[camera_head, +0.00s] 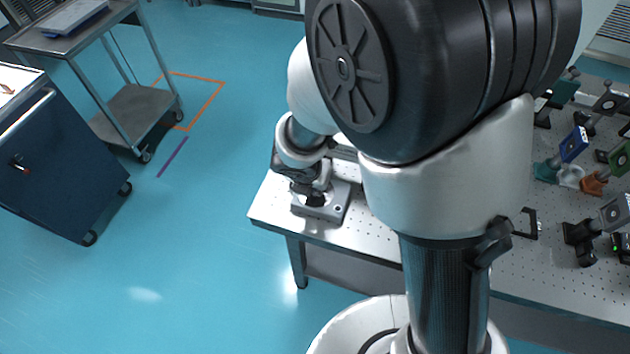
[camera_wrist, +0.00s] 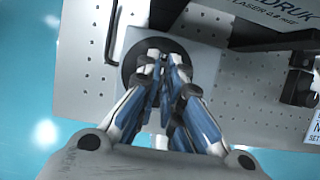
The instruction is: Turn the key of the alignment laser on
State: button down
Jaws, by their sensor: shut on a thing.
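A light grey box (camera_wrist: 204,62) with a round black disc (camera_wrist: 174,44) on its top shows in the wrist view. My gripper (camera_wrist: 153,58) points down at the disc, its fingertips close together over the middle. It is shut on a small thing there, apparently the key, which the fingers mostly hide. The key's angle cannot be made out. Beside the box is a dark housing (camera_wrist: 255,38) with lettering that includes "LASER". In the head view, my gripper (camera_head: 312,192) is over the grey box (camera_head: 335,208) near the table's left corner.
The perforated optical table (camera_head: 375,236) runs to the right, with several mounted optics, including a blue one (camera_head: 574,144), at its far right. A black bracket (camera_head: 530,224) stands nearer. A dark cabinet (camera_head: 60,165) and a cart (camera_head: 125,105) stand left, across open blue floor.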

jog(key=m+g+h+p, duration=0.1)
jog(key=m+p, duration=0.1)
jog(key=m, duration=0.2)
jog(key=shift+a+r+m+p, duration=0.1)
jog(key=shift+m+p, duration=0.2)
jog(key=shift+m, duration=0.1)
jog(key=m+p, duration=0.1)
jog(key=m, duration=0.1)
jog(key=m+g+h+p, duration=0.1)
jog(key=m, duration=0.1)
jog(key=shift+w+m+g+h+p, duration=0.15)
jog(key=shift+m+g+h+p, duration=0.15)
jog(key=shift+p, duration=0.1)
jog(key=m+g+p, duration=0.1)
jog(key=m, duration=0.1)
jog(key=m+p, duration=0.1)
jog(key=m, duration=0.1)
jog(key=shift+w+a+g, duration=0.1)
jog(key=shift+w+g, duration=0.05)
jog(key=shift+g, duration=0.25)
jog(key=shift+m+g+p, duration=0.7)
jog(key=shift+m+p, duration=0.1)
jog(key=shift+m, duration=1.4)
jog(key=shift+w, duration=0.1)
jog(key=c, duration=1.8)
grip_release()
jog(key=shift+o, duration=0.2)
